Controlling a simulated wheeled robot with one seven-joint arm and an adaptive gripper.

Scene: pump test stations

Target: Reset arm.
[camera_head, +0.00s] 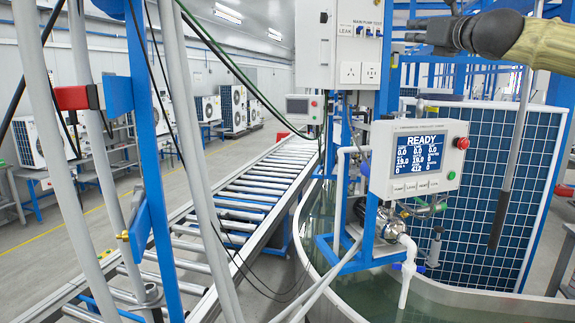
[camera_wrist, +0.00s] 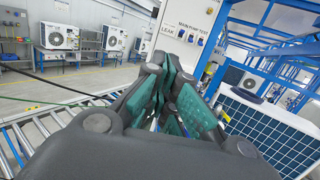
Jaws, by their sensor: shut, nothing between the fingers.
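My gripper (camera_head: 437,35) shows at the upper right of the head view, at the end of my tan-sleeved arm, pointing left. It is raised in front of the test station, above the control box (camera_head: 416,158) with its lit "READY" screen. In the wrist view the dark fingers with green pads (camera_wrist: 180,95) come together and hold nothing. The gripper appears apart from the station. The fingertips are small in the head view.
A roller conveyor (camera_head: 250,190) runs back at the left. A water tank (camera_head: 440,300) and a blue finned panel (camera_head: 490,190) stand at the right. Grey pipes (camera_head: 185,120), a blue post and a switch cabinet (camera_head: 350,45) stand nearby. Several fan units (camera_head: 232,108) line the back.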

